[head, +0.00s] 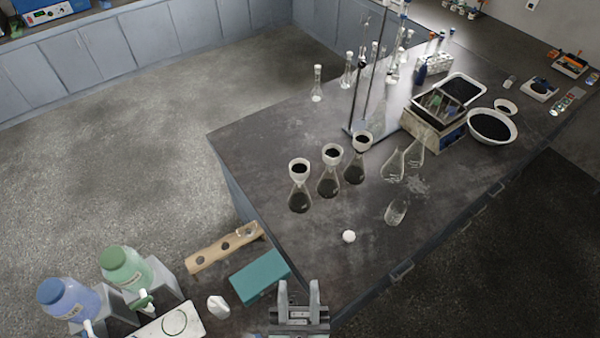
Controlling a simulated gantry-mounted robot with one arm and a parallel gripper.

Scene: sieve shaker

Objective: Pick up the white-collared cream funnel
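Three white-rimmed funnels with dark insides sit in the mouths of conical flasks in a row on the dark bench: a left funnel (299,168), a middle funnel (332,154) and a right funnel (362,143). Their small size makes it hard to tell which one is cream with a white collar. My gripper (299,286) is at the bottom centre of the head view, well below the funnels in the picture. Its two fingers stand apart with nothing between them, so it is open and empty.
A small white ball (349,236) and a clear glass vessel (396,211) are on the bench. Clear flasks (393,166) and a balance (434,125) stand right of the funnels. A teal box (259,276) and a wooden rack (224,247) lie left of my gripper.

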